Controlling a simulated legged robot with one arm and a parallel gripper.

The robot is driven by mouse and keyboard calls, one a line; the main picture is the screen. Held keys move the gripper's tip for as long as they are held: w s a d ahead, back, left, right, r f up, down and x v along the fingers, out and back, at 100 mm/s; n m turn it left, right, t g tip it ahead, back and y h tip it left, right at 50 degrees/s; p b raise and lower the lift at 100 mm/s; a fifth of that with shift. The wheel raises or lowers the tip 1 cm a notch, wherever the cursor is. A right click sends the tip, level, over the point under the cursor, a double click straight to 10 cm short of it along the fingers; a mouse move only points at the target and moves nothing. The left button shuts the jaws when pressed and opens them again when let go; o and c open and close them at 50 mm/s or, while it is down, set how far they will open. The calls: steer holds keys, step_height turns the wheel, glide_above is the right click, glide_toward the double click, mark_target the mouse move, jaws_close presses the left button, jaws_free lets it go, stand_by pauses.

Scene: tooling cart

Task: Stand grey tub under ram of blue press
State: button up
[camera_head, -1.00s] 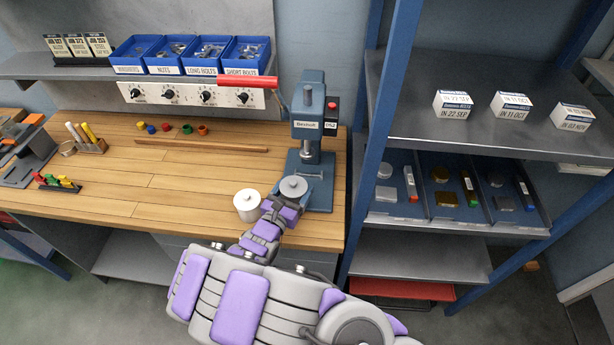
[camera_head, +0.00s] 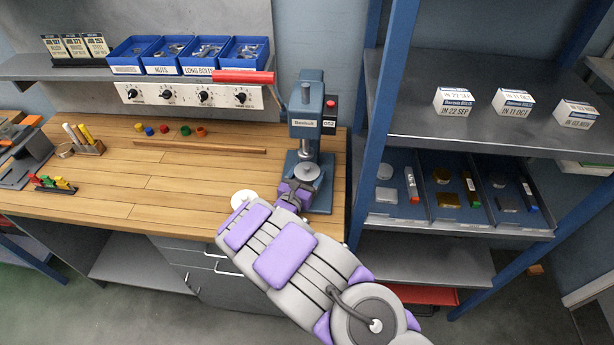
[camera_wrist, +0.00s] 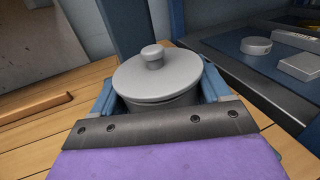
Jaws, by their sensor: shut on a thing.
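The grey tub (camera_head: 306,172), round with a flat lid and a small knob, is upright in my gripper (camera_head: 298,186). In the wrist view the grey tub (camera_wrist: 158,82) sits between the two blue fingers, which are shut on its sides. The blue press (camera_head: 307,105) stands at the right end of the bench. Its metal ram (camera_head: 306,150) comes down right by the tub's lid, and the tub is over the press base (camera_head: 321,196). I cannot tell whether the tub touches the base. My gripper hides its lower part.
A white lidded tub (camera_head: 243,197) stands left of the press, partly hidden by my arm. The press's red lever (camera_head: 243,76) sticks out left. A blue-framed shelf rack (camera_head: 370,130) stands close on the right. The bench's middle (camera_head: 170,185) is clear.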

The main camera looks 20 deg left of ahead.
steer(key=shift+a+f, duration=0.15)
steer(key=shift+a, duration=0.1)
steer(key=o, duration=1.3)
steer(key=shift+d, duration=0.15)
steer(key=s, duration=0.4)
steer(key=s+p, duration=0.1)
steer(key=s, duration=0.3)
steer(key=s+a+p, duration=0.1)
steer(key=s, duration=0.3)
steer(key=shift+a, duration=0.1)
